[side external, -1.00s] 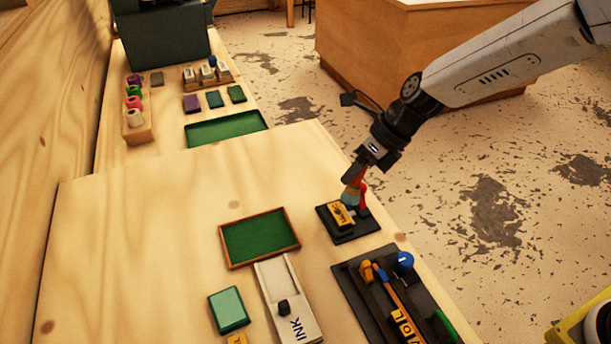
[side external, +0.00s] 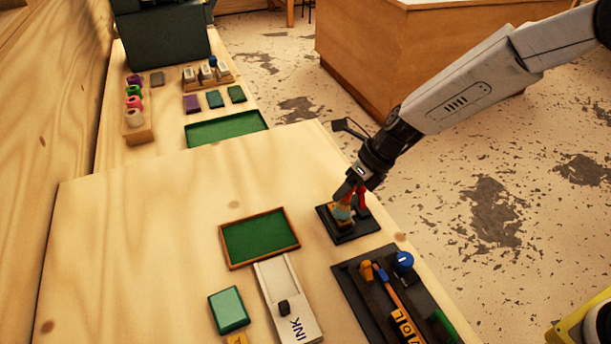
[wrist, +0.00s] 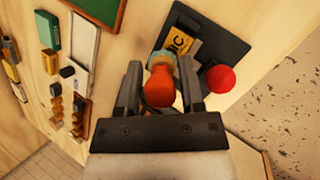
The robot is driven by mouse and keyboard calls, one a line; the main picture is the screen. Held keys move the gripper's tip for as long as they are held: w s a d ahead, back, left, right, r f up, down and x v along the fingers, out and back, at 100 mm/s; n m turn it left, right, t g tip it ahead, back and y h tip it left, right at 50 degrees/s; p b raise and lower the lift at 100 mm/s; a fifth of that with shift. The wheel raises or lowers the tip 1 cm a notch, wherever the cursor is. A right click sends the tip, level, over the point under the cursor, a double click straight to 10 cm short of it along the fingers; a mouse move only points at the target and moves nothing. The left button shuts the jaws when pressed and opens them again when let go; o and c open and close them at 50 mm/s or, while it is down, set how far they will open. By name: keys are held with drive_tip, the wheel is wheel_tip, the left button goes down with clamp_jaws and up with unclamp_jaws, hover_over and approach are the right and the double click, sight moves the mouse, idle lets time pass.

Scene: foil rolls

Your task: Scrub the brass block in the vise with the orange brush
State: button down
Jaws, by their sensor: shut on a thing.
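The brass block (wrist: 182,43) sits in the dark vise (side external: 349,234) near the right edge of the bench. A red knob (wrist: 219,79) stands at the vise's side. My gripper (side external: 352,187) is shut on the orange brush (wrist: 159,88), with one finger on each side of its handle in the wrist view. The brush's pale teal lower part (side external: 342,211) is down over the block and hides much of it. I cannot tell whether the bristles touch the block.
A green tray with a wooden rim (side external: 260,238) lies left of the vise. A black tool tray (side external: 352,283) holds several tools in front. A white INK slide (side external: 290,300) and a green pad (side external: 229,309) lie nearby. The left bench area is clear.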

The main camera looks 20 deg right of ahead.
drive_tip(key=shift+w+f, duration=0.1)
drive_tip(key=shift+w, duration=2.05)
drive_tip(key=shift+s, duration=3.5)
wheel_tip(320, 180, up, 8)
